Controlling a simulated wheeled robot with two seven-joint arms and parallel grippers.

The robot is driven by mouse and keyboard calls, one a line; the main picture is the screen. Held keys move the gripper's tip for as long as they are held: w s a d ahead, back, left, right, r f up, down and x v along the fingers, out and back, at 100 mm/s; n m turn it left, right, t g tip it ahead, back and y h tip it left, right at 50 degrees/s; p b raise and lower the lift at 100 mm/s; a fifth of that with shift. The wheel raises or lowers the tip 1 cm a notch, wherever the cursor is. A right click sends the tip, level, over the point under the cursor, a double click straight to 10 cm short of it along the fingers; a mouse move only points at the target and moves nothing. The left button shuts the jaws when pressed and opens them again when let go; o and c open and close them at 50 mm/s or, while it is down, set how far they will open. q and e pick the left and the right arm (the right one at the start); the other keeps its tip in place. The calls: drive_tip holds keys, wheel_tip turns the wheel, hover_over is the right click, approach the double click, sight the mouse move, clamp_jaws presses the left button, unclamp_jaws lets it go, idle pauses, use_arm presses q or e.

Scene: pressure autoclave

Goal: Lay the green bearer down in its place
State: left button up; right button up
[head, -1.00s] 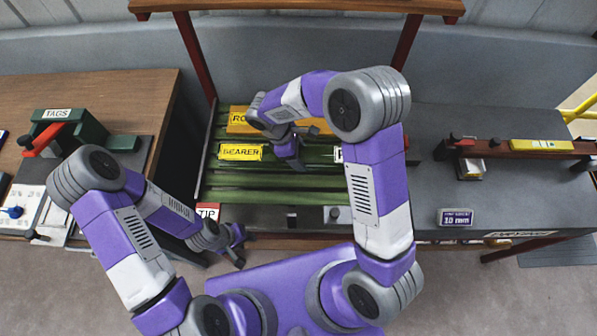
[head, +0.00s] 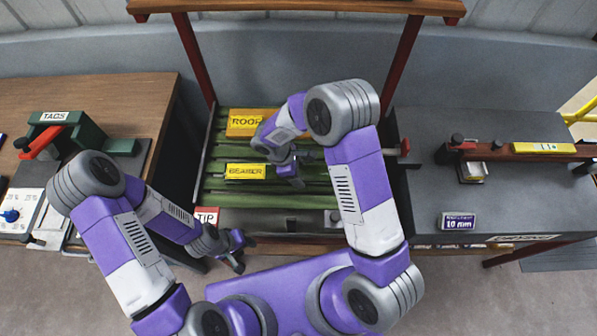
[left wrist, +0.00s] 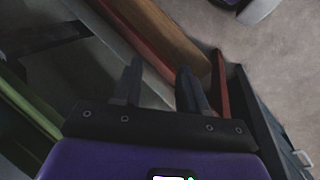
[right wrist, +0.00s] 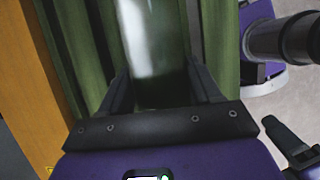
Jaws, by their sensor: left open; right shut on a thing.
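The green bearer (head: 246,172) carries a yellow BEARER label and lies crosswise over or among the green slats of the dark bay (head: 212,197). My right gripper (head: 298,172) is shut on the bearer to the right of its label. In the right wrist view a glossy green bar (right wrist: 152,45) fills the gap between the fingers. The right forearm hides the bearer's right end; I cannot tell if its underside touches anything. My left gripper (head: 240,254) is open and empty in front of the bay, below the TIP sign.
An orange block labelled ROOF (head: 250,122) lies behind the bearer. Red posts (head: 197,60) flank the bay under a wooden beam. A wooden bench with a green TAGS device (head: 70,130) stands left; a grey bench (head: 430,190) with a wooden-bar device stands right.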

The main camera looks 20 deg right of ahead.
drive_tip(key=shift+f, duration=0.1)
drive_tip(key=o, duration=1.6)
drive_tip(key=shift+r, duration=0.3)
drive_tip(key=p+v, duration=0.1)
drive_tip(key=v, duration=1)
drive_tip(key=shift+w+a+r, duration=0.1)
drive_tip(key=shift+a+r, duration=0.2)
